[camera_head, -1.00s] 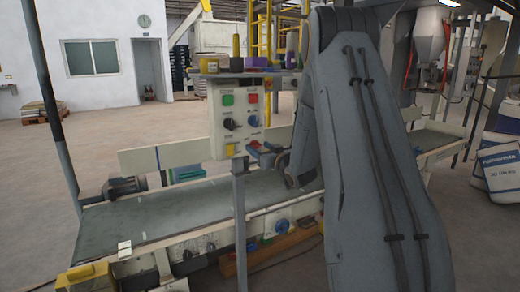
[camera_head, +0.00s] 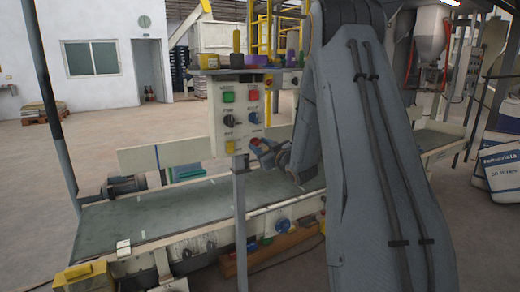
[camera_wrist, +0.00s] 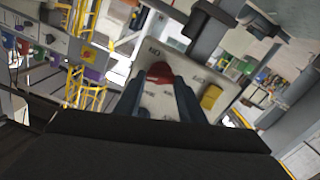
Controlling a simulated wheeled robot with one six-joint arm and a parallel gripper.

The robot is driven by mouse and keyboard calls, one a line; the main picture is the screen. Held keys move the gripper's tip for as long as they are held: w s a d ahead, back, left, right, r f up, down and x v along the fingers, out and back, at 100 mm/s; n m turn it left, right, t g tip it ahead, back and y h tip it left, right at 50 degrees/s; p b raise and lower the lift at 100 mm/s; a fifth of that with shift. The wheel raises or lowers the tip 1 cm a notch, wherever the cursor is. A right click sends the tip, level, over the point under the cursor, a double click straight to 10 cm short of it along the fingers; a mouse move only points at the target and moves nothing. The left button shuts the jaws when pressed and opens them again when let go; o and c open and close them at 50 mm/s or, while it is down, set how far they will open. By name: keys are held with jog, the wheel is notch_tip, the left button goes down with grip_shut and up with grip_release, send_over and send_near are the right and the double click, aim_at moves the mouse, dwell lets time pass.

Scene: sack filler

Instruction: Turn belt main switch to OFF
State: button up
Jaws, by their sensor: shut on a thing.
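In the wrist view, a red knob (camera_wrist: 160,71) sits on a pale, labelled switch plate (camera_wrist: 152,100). The blue-grey fingers of my gripper (camera_wrist: 160,82) are closed on either side of the red knob.
A yellow part (camera_wrist: 211,96) is on the plate beside the red knob. The control panel has buttons and dark and blue knobs. The conveyor belt (camera_head: 190,208) runs below my gripper. A metal post (camera_head: 240,215) stands close left. White sacks (camera_head: 498,165) are at right.

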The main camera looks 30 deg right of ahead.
jog(key=n+b, duration=0.2)
jog(key=n, duration=0.1)
jog(key=shift+f+n, duration=0.1)
jog(key=shift+n, duration=0.3)
jog(key=n+b, duration=0.2)
jog(key=n, duration=0.1)
jog(key=shift+a+n+b, duration=0.1)
jog(key=shift+n+b, duration=0.2)
jog(key=shift+b, duration=0.1)
jog(key=n+b, duration=0.3)
jog(key=shift+f+n, duration=0.15)
jog(key=shift+n, duration=0.15)
jog(key=n+b, duration=0.3)
jog(key=shift+n, duration=0.3)
jog(key=o, duration=1)
jog(key=shift+o, duration=0.2)
jog(key=s, duration=0.8)
